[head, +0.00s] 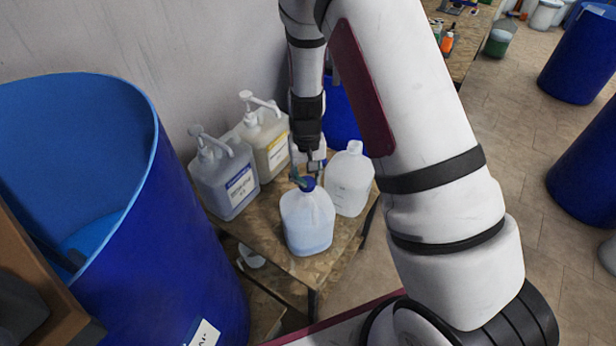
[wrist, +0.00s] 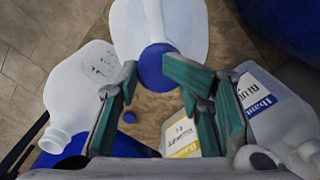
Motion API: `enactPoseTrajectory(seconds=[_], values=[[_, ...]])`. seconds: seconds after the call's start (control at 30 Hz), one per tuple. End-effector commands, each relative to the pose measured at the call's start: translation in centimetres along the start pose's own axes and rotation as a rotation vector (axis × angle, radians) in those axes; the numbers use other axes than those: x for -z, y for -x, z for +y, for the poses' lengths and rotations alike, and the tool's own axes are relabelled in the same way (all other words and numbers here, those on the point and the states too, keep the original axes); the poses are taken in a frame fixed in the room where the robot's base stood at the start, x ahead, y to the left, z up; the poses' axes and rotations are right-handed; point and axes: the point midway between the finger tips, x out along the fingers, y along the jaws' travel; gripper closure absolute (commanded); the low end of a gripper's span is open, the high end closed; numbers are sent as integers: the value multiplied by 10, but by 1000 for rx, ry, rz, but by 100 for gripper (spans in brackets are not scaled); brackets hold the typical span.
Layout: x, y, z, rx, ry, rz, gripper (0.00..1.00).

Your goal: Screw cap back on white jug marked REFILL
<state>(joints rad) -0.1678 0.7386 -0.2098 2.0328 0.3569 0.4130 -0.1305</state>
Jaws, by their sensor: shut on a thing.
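A white translucent jug (head: 307,222) with pale blue liquid stands upright at the table's front; it also shows in the wrist view (wrist: 185,22). My gripper (head: 306,180) is shut on a blue cap (wrist: 154,70) at this jug's neck, one green-padded finger on each side. I cannot tell whether the cap is threaded on. A second white jug (head: 349,182) stands behind to the right. In the wrist view it (wrist: 80,85) has an open neck and dark scribbled marks that I cannot read. REFILL is not legible on either jug.
A small blue cap (wrist: 129,117) lies on the wooden table (head: 262,238). Two pump bottles, a grey one (head: 225,180) and a yellow-labelled one (head: 265,140), stand at the back left. A large open blue drum (head: 180,240) is close on the left.

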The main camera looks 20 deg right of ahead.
Motion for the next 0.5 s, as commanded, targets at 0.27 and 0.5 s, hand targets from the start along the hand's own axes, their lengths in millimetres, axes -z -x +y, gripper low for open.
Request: enactPoseTrajectory(seconds=[0.27,0.5], values=[[-2,-1,1,-2,-197,-5,76],[-2,-1,2,-1,-480,-4,76]])
